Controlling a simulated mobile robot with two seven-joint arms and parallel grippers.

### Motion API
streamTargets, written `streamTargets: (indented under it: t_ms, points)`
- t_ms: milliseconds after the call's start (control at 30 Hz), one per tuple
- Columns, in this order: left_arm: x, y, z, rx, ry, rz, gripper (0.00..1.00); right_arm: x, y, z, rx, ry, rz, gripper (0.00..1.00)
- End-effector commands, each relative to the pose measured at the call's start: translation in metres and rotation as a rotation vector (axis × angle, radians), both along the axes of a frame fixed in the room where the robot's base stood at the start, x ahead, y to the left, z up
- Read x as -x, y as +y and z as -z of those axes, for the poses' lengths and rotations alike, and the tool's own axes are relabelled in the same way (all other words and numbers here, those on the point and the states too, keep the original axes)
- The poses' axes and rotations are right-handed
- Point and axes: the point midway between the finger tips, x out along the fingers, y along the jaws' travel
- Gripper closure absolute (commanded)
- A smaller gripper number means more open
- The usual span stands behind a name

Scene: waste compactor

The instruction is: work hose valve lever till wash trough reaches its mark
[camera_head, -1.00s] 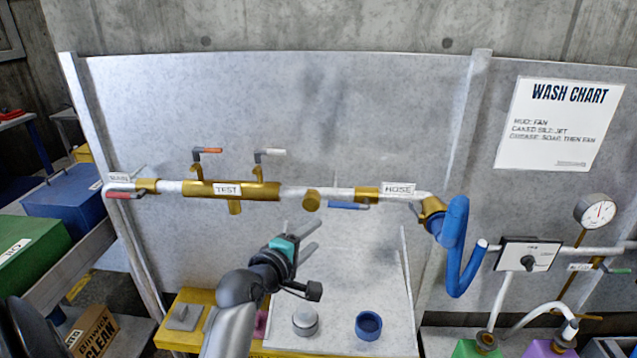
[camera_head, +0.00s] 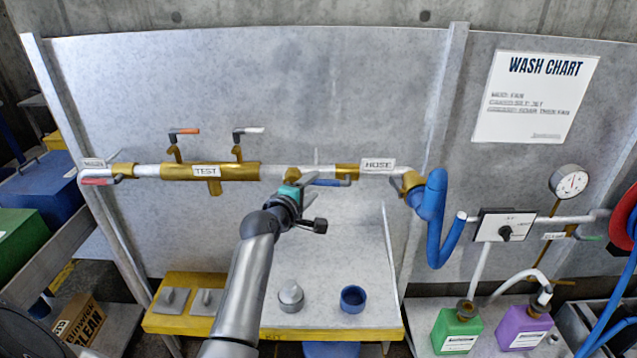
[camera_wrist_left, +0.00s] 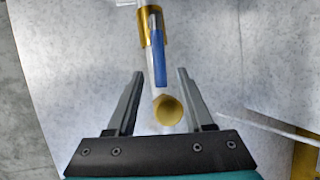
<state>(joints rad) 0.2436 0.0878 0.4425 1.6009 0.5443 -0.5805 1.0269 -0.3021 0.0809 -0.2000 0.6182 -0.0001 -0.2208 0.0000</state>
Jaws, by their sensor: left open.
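The hose valve lever is blue (camera_head: 330,182) and lies along the white pipe (camera_head: 328,170), left of the HOSE label (camera_head: 378,164). In the left wrist view the blue lever (camera_wrist_left: 159,60) runs lengthwise along the pipe, beyond the fingertips. My left gripper (camera_wrist_left: 158,73) is open, with a finger on each side of the pipe's line and a round brass end (camera_wrist_left: 168,109) between them. In the head view my left gripper (camera_head: 303,188) is just left of the lever; contact cannot be told. I cannot identify the wash trough or its mark. My right gripper is not in view.
A red lever (camera_head: 97,181) sits at the pipe's left end, and orange (camera_head: 185,131) and white (camera_head: 249,130) levers stand above the TEST fitting. A blue hose (camera_head: 437,220) hangs at the right. A yellow-edged bench (camera_head: 330,334) holds a blue cup (camera_head: 353,298) and a grey knob-shaped piece (camera_head: 291,296).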

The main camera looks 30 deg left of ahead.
Motion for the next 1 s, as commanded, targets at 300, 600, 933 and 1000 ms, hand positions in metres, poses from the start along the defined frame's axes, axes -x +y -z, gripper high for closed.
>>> streamTargets:
  t_ms: [300,600,933,1000]
  points:
    - [-0.032,0.005,0.007,0.000,0.000,0.000,0.48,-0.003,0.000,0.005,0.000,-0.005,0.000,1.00]
    - [-0.040,0.006,0.009,-0.001,0.001,0.000,0.48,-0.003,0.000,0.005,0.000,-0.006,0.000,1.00]
    - [-0.040,0.006,0.009,0.000,0.001,0.000,0.64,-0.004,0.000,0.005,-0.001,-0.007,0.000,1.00]
    - [-0.040,0.006,0.009,0.000,0.001,0.000,0.72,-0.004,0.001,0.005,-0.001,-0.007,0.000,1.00]
